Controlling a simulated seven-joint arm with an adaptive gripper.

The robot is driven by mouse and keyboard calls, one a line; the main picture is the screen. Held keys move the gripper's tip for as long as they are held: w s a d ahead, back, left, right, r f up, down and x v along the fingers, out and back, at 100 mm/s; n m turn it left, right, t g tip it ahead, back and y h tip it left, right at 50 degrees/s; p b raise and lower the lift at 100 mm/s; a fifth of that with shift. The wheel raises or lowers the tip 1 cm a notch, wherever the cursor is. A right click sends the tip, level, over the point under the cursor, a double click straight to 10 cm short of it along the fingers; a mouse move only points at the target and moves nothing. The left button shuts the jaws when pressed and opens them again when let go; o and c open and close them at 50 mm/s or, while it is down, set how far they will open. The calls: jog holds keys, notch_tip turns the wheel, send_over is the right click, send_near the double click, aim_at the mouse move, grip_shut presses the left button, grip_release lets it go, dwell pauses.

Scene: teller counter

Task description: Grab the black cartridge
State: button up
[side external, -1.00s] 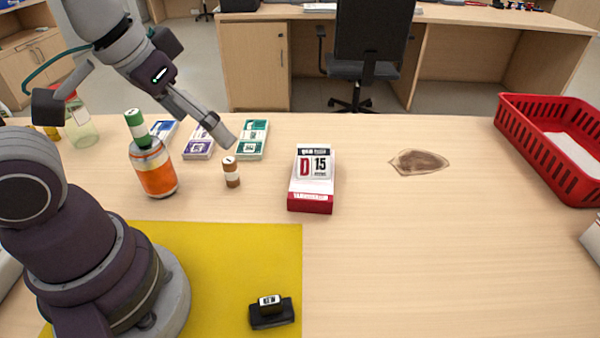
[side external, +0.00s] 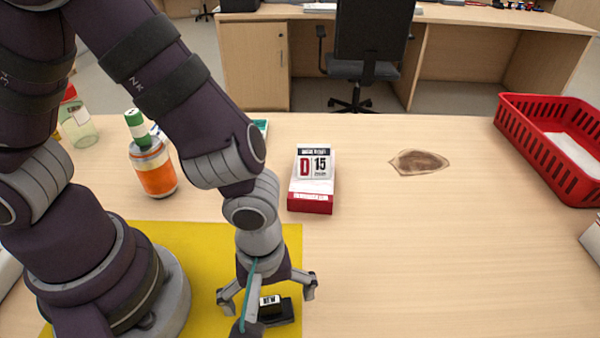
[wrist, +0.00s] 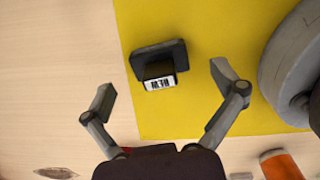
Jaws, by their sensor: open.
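The black cartridge (side external: 287,313) lies on the yellow mat (side external: 200,238) near the mat's right edge. It has a flat dark base and a raised block with a small white label. In the side view my gripper (side external: 267,295) is over it, pointing down, with fingers spread, and partly hides it. In the wrist view the cartridge (wrist: 160,58) sits just beyond the fingertips, roughly centred between them. My gripper (wrist: 163,88) is open and empty there. I see no contact with the cartridge.
A red-and-white calendar block (side external: 311,200) stands behind my gripper. An orange bottle with a green cap (side external: 155,172) is at the left. A red basket (side external: 520,130) is at the far right. A brown stain-like patch (side external: 419,162) marks the table.

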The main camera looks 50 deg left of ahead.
notch_tip(320, 180, down, 2)
jog(key=shift+f, duration=0.15)
jog(key=shift+c, duration=0.2)
jog(key=c, duration=1.2)
